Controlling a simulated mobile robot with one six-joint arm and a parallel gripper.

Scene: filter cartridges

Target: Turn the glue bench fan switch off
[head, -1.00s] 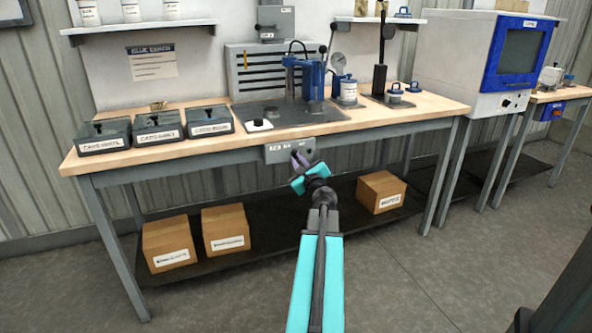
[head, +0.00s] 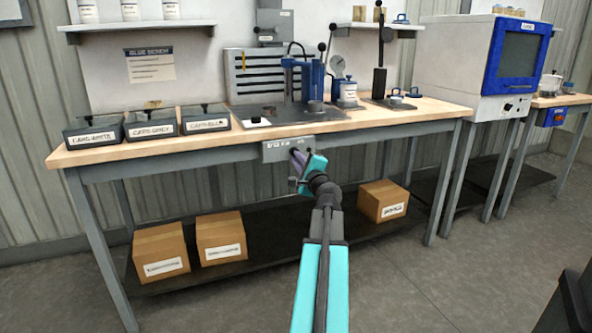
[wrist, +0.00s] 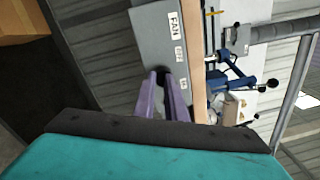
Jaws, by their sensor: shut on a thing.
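The fan switch panel is a grey box (head: 271,153) on the front edge of the glue bench. In the wrist view the panel (wrist: 152,38) carries a white FAN label and two smaller labels that are hard to read. My gripper (head: 296,153) is at the panel's front. In the wrist view my purple fingers (wrist: 162,76) reach the panel beside the small labels and are shut on the dark switch knob (wrist: 160,70). The fingers hide most of the knob, so I cannot tell which setting it points to.
The wooden bench top (head: 385,119) bears three lidded bins, one of them a grey bin (head: 150,124) in the middle, and a blue press (head: 312,80). Cardboard boxes, one at the right (head: 382,201), stand on the lower shelf. The floor in front is clear.

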